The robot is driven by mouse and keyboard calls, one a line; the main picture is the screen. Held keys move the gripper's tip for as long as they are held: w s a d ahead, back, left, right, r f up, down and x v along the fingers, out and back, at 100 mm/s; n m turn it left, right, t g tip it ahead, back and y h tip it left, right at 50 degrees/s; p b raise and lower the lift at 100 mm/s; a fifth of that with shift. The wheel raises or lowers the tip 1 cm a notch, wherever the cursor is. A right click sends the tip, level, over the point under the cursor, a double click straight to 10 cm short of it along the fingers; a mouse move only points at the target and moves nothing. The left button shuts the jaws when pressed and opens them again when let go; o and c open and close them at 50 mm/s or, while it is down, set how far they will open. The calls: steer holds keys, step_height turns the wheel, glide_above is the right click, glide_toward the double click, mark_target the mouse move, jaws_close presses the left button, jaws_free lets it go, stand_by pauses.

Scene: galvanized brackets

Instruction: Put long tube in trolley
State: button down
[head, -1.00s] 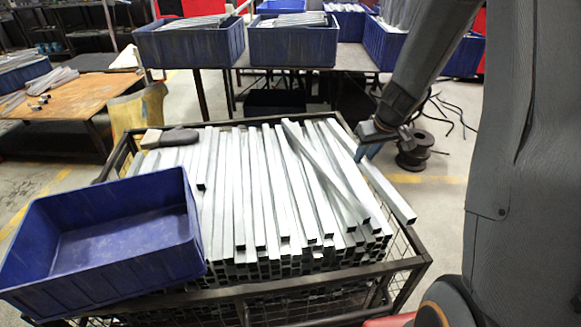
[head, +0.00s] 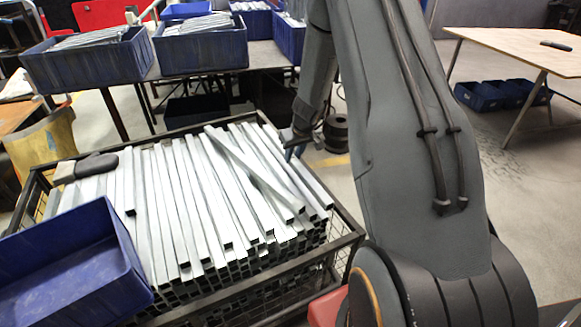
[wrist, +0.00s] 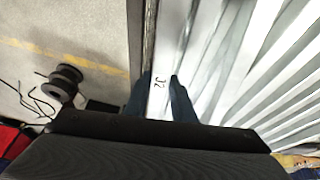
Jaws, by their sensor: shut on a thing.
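The long tube (head: 305,180) is a pale galvanized square tube at the right side of the pile, just inside the trolley's right rail. My gripper (head: 292,150) is shut on it partway along its length. In the wrist view the tube (wrist: 175,45) runs between my two fingers (wrist: 160,98) and bears a dark "32"-like mark. The trolley (head: 348,238) is a dark metal cart with mesh sides, filled with similar tubes. Whether the held tube touches those beneath is unclear.
A blue bin (head: 75,262) sits on the trolley's left part, with a dark-handled object (head: 88,166) behind it. Blue bins (head: 200,50) stand on a table behind. A black spool (head: 336,133) is on the floor to the right. A wooden table (head: 520,45) stands far right.

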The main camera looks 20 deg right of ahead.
mark_target(295, 160)
steer(key=shift+f+b, duration=0.9)
steer(key=shift+f, duration=1.25)
steer(key=shift+f, duration=0.1)
steer(key=c, duration=1.8)
jaws_free()
steer(key=shift+o, duration=0.2)
